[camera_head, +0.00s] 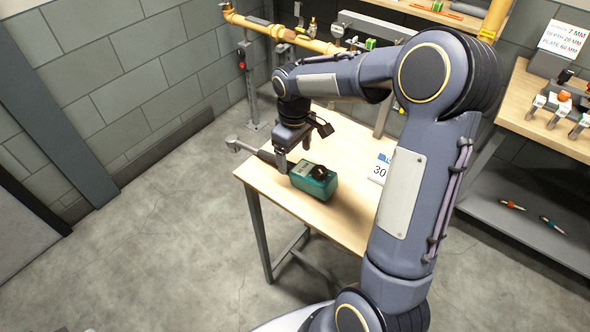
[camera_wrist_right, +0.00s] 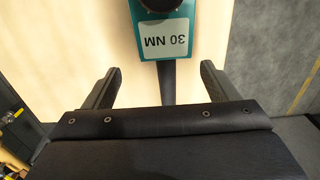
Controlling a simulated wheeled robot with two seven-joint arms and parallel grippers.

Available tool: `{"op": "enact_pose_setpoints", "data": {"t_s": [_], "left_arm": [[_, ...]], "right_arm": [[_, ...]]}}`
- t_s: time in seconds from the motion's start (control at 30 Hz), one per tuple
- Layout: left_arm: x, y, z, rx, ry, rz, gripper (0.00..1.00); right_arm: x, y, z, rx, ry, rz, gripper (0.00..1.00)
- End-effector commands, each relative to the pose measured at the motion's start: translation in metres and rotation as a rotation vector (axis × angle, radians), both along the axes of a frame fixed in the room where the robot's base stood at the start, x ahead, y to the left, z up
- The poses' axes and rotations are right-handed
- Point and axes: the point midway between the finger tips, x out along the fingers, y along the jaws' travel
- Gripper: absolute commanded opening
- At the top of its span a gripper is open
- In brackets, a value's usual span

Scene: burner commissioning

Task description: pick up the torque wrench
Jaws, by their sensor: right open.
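The torque wrench (camera_head: 315,182) lies at the left corner of the wooden table (camera_head: 342,212). It has a teal body with a black knob and a grey shaft whose head sticks out past the table edge. My right gripper (camera_head: 292,157) is over the shaft beside the teal body. In the right wrist view the teal body (camera_wrist_right: 162,38) carries a "30 NM" label. There the shaft runs between the open fingers of my right gripper (camera_wrist_right: 160,73), with a gap on each side. The gripper's base hides the rest of the shaft. My left gripper is not in view.
A white card (camera_head: 380,168) reading "30" is on the table, partly hidden by my right arm. A yellow pipe (camera_head: 285,32) with gauges runs along the back wall. A wooden bench (camera_head: 562,134) with tools and a lower shelf (camera_head: 525,222) stands at right. The floor at left is clear.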

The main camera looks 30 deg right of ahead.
Motion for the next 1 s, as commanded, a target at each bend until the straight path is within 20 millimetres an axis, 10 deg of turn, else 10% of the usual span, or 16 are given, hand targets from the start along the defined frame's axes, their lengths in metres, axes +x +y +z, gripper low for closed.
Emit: {"op": "enact_pose_setpoints", "data": {"t_s": [0.63, 1.0], "left_arm": [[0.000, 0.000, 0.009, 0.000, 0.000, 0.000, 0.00], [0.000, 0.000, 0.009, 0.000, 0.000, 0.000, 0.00]], "right_arm": [[-0.007, 0.005, -0.050, 0.001, -0.001, -0.002, 0.79], [-0.007, 0.005, -0.050, 0.002, -0.001, -0.002, 0.30]]}}
